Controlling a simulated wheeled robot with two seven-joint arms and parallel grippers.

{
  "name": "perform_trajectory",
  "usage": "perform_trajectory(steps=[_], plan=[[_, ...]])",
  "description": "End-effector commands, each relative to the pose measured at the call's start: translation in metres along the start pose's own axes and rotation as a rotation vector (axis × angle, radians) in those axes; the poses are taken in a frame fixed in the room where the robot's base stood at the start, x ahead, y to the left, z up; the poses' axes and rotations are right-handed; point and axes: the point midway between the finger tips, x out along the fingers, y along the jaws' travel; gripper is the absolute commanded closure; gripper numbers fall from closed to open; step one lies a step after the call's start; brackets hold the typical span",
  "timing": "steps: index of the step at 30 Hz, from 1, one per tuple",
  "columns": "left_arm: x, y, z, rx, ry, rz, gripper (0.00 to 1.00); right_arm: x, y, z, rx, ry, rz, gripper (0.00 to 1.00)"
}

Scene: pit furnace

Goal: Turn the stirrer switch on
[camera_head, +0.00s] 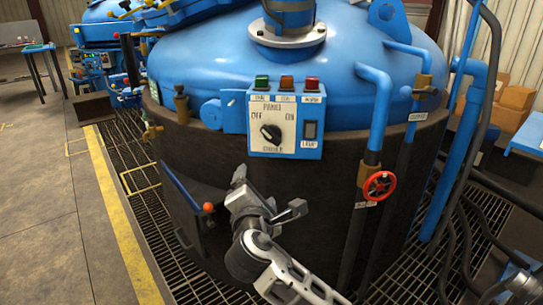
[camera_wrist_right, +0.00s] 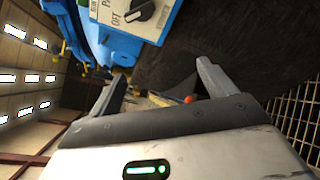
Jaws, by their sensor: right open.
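The stirrer switch is a black rotary knob (camera_head: 271,134) on a white plate of the blue control panel (camera_head: 287,150), fixed to the furnace's front. OFF is printed at its upper left and ON at its upper right; its pointer appears turned toward OFF. The knob also shows at the top of the right wrist view (camera_wrist_right: 141,12). My right gripper (camera_head: 268,190) is open and empty, below the panel and apart from the knob. Its two spread fingers show in the right wrist view (camera_wrist_right: 160,86), with nothing between them. My left gripper is out of view.
Green, amber and red buttons (camera_head: 287,83) top the panel, with a dark rocker switch (camera_head: 310,130) at its right. A red valve wheel (camera_head: 379,186) and blue pipes (camera_head: 379,110) stand right of it. An orange-knobbed lever (camera_head: 208,208) is left of my gripper. Floor at left is clear.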

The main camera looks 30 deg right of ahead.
Motion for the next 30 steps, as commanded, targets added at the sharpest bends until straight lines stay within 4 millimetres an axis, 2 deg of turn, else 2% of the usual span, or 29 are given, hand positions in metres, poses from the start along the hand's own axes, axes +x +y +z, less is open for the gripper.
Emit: perform_trajectory(steps=[3, 6, 11, 24, 30], plan=[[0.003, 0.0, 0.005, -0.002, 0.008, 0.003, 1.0, 0.009, 0.018, 0.024, -0.119, -0.134, 0.019, 0.17], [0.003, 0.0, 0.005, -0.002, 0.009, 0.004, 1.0, 0.015, 0.024, 0.033, -0.155, -0.171, 0.018, 0.17], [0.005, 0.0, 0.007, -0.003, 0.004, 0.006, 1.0, 0.036, 0.025, 0.038, -0.157, -0.173, 0.017, 0.17], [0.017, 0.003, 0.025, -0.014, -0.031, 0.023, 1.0, 0.129, 0.027, 0.052, -0.154, -0.169, 0.017, 0.17], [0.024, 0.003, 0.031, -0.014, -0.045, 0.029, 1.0, 0.156, 0.028, 0.056, -0.153, -0.168, 0.018, 0.17]])
